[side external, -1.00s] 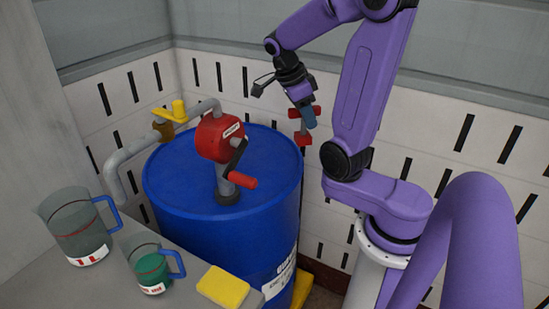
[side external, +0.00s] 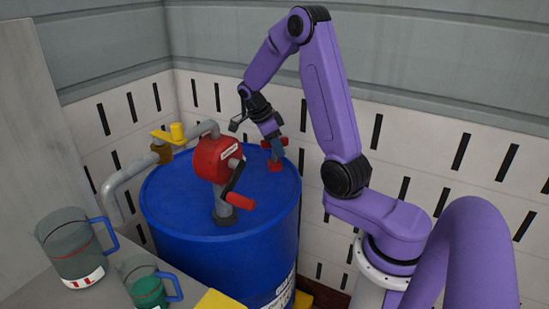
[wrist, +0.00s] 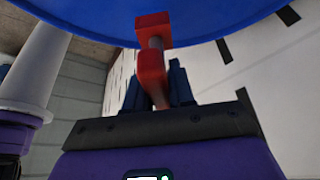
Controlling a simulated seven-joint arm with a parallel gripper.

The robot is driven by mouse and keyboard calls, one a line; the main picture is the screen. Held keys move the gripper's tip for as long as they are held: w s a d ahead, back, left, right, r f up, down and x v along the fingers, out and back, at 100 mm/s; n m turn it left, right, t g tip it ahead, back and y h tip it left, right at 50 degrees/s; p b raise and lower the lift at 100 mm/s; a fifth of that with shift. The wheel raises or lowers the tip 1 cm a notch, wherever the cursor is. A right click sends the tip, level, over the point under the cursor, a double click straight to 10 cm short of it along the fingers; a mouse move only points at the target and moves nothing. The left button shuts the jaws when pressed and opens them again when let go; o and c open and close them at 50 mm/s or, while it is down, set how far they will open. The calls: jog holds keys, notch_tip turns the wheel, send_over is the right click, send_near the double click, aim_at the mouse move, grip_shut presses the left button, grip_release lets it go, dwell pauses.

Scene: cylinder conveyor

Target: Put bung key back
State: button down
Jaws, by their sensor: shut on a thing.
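The bung key (side external: 274,167) has red ends and a grey shaft. My gripper (side external: 277,147) is shut on it, its blue fingers around the shaft, and holds it at the back right of the blue drum's (side external: 180,190) top. In the wrist view the key (wrist: 152,68) stands between the fingers (wrist: 158,88), its far red block overlapping the drum's blue surface (wrist: 90,12). I cannot tell whether the key touches the drum. The fingers hide part of the key.
A red hand pump (side external: 210,160) with a crank stands on the drum, left of my gripper. A grey pipe (side external: 125,172) with a yellow valve (side external: 177,131) runs behind it. Two jugs (side external: 68,248) (side external: 143,288) and a yellow block (side external: 218,301) sit on the front-left bench. A wall is close behind.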

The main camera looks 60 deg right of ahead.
aim_at(275, 158)
jog(key=shift+w+d+f, duration=0.3)
jog(key=shift+w+f, duration=0.2)
jog(key=shift+f, duration=1.8)
jog(key=shift+f, duration=0.1)
jog(key=c, duration=1)
grip_release()
jog(key=shift+o, duration=0.2)
jog(key=v, duration=1.2)
